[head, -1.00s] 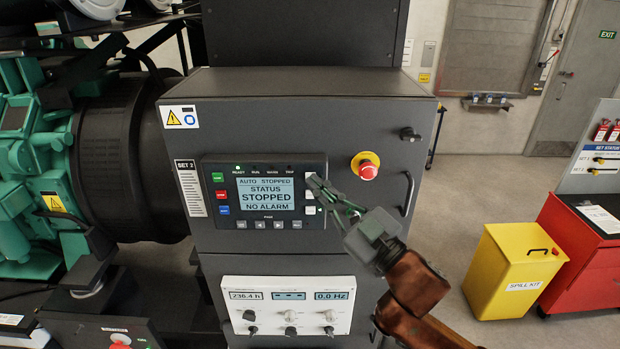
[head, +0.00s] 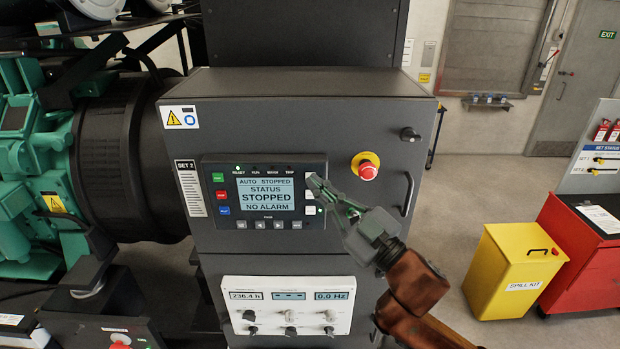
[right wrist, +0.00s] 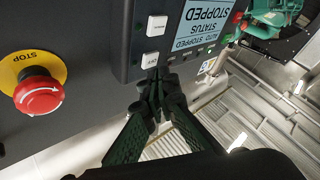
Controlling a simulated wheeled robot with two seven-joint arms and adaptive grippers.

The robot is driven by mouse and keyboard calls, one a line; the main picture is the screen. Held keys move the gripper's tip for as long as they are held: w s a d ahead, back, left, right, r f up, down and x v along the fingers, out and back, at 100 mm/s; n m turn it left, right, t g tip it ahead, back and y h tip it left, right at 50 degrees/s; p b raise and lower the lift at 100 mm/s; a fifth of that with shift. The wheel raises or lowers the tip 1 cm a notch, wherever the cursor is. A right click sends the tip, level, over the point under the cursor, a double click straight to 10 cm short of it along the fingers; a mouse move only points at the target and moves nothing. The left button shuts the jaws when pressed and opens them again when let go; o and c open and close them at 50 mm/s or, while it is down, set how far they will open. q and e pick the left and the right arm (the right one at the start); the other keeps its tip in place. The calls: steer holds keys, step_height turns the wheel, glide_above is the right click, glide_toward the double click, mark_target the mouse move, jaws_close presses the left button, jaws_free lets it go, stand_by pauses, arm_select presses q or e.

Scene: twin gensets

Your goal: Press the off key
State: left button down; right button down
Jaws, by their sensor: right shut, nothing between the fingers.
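The SET 2 controller (head: 264,219) is on the front of the grey cabinet. Its screen (head: 266,195) reads AUTO STOPPED, STATUS STOPPED, NO ALARM. The right wrist view shows two square white keys (right wrist: 150,59) (right wrist: 156,25) clearly; I cannot read which one is off. My right gripper (head: 314,181) is shut and empty, with its tips at the upper part of this column. In the wrist view its tips (right wrist: 157,76) are close beside a key; contact is unclear. My left gripper is not in view.
A red emergency stop on a yellow disc (head: 368,170) sits right of the controller. A cabinet handle (head: 408,194) sticks out further right. A white instrument panel with knobs (head: 288,303) lies below. A yellow spill kit bin (head: 512,275) stands on the floor to the right.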

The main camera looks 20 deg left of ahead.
steer(key=shift+w+a, duration=0.1)
steer(key=shift+w, duration=0.25)
steer(key=shift+w, duration=0.2)
stand_by(0.4)
steer(key=shift+s, duration=0.1)
steer(key=shift+s+p, duration=0.3)
steer(key=shift+s, duration=0.25)
steer(key=s+d+p, duration=0.1)
steer(key=s+d, duration=0.1)
steer(key=s, duration=0.3)
steer(key=shift+s, duration=0.35)
stand_by(0.5)
